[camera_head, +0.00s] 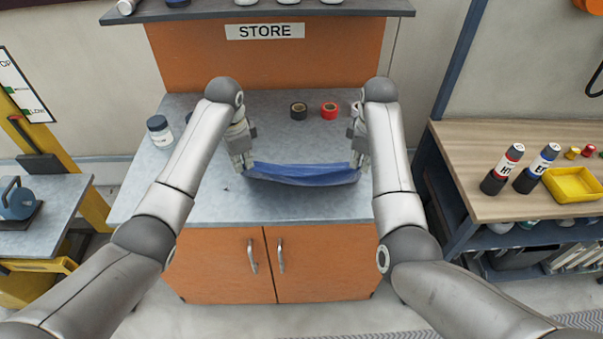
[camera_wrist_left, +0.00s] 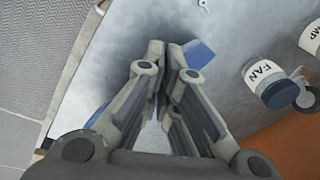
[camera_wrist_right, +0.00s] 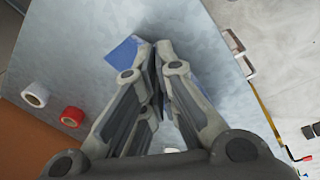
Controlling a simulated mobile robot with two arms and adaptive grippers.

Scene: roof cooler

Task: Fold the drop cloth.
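The blue drop cloth (camera_head: 302,174) hangs as a sagging band between my two grippers, over the grey cabinet top (camera_head: 290,210). My left gripper (camera_head: 246,164) is at its left end, with fingertips close together on the cloth. In the left wrist view the cloth (camera_wrist_left: 198,53) shows beside the fingertips. My right gripper (camera_head: 357,162) is at the right end, fingers closed on it. In the right wrist view the cloth (camera_wrist_right: 124,52) shows on both sides of the fingertips. The cloth's underside and far side are hidden.
Tape rolls, one black (camera_head: 298,111) and one red (camera_head: 329,111), stand at the back of the top. A white jar with a dark lid (camera_head: 160,131) is at the left. A wooden bench (camera_head: 500,150) with bottles and a yellow tray (camera_head: 573,186) stands right. The front of the top is clear.

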